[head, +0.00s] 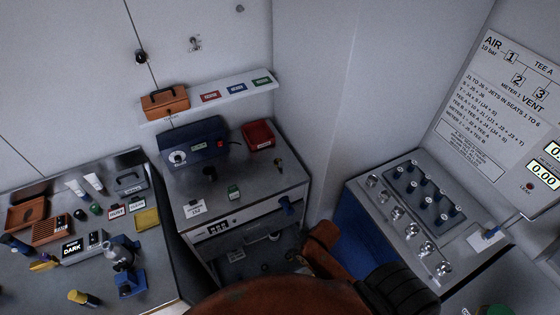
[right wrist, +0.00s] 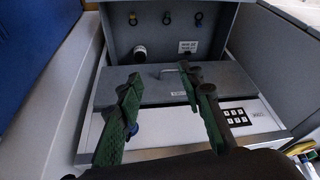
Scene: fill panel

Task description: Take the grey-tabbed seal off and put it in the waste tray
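In the right wrist view, three small hanging pieces show on the grey back wall: a dark one (right wrist: 132,19), one with yellow (right wrist: 167,18) and one with blue (right wrist: 199,18). They are too small for me to tell whether one is the grey-tabbed seal. I cannot pick out the waste tray for certain; a red open tray (head: 258,135) stands on the middle cabinet. My left gripper is not in view.
A white knob (right wrist: 140,53) and a small label (right wrist: 187,47) are on the back wall. A keypad (right wrist: 233,116) sits right of the gripper. The left bench (head: 165,275) is crowded. A valve panel (head: 420,200) stands right; my arm crosses the bottom middle.

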